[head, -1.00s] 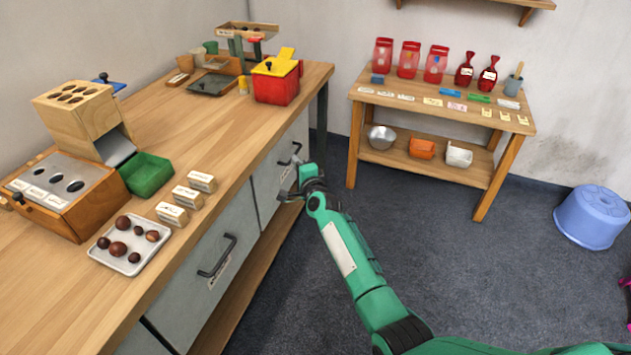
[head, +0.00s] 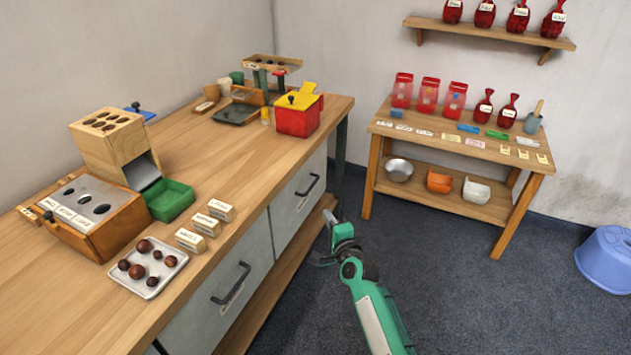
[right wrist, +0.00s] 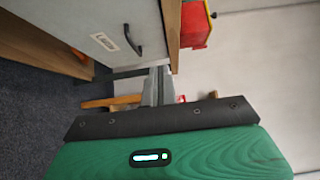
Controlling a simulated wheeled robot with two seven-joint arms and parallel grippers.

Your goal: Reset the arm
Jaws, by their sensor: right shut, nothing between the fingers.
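My right arm, green, comes in from the bottom of the head view. Its gripper (head: 328,220) is beside the front of the workbench, apart from the drawer handles. In the right wrist view the fingers (right wrist: 157,84) are together with nothing between them. A drawer front with a dark handle (right wrist: 131,42) shows beyond them to the left. My left gripper is in neither view.
The wooden workbench (head: 190,143) fills the left, with a chestnut tray (head: 177,274), green bin (head: 168,201) and red box (head: 297,119). A small table (head: 510,162) with red bags stands at the back. A blue stool (head: 606,258) is at right. Floor between is clear.

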